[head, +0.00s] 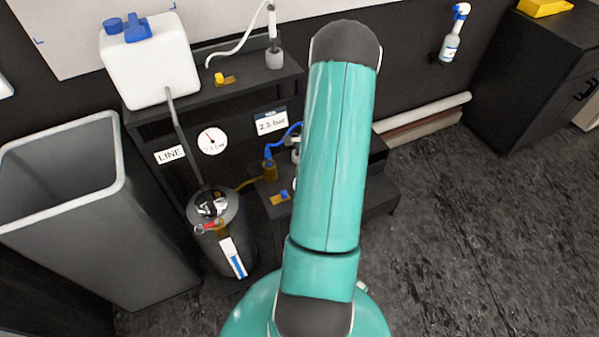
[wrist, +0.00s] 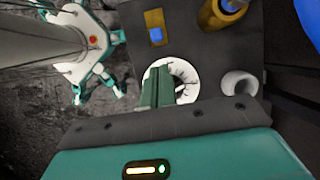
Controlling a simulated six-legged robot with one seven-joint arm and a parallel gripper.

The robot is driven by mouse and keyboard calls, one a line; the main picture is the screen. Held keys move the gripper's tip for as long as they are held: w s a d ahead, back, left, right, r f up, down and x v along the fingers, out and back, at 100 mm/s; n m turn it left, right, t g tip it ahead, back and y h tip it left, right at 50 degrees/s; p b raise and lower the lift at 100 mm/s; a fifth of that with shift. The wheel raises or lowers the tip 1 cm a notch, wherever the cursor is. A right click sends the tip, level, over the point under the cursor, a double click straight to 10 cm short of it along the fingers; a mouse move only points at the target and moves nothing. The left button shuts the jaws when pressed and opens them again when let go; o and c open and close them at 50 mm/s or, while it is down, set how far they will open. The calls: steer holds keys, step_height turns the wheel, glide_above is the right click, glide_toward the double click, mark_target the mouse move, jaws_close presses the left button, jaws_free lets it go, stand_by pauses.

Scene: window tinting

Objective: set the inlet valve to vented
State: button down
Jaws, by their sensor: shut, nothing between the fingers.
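No label that I can read marks the inlet valve. A small brass plate with a blue knob (head: 281,196) lies on the low dark shelf in the head view. A brass plate with a blue piece (wrist: 155,28) also shows at the top of the wrist view. My gripper (wrist: 158,88) is shut and empty in the wrist view, in front of a white ring-shaped part (wrist: 188,72). Contact cannot be told. In the head view my arm hides the gripper.
A grey bin (head: 130,215) stands left of the tank. A white jug (head: 150,60) sits on the upper shelf beside a yellow-knobbed plate (head: 222,79). A gauge (head: 212,141) and a "2.5 bar" sign (head: 271,122) are behind. Floor at right is clear.

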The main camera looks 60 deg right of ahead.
mark_target(281, 193)
steer(key=x, duration=0.8)
steer(key=shift+w+a, duration=0.45)
steer(key=shift+a, duration=0.35)
steer(key=shift+w+a, duration=0.45)
steer(key=shift+a, duration=0.35)
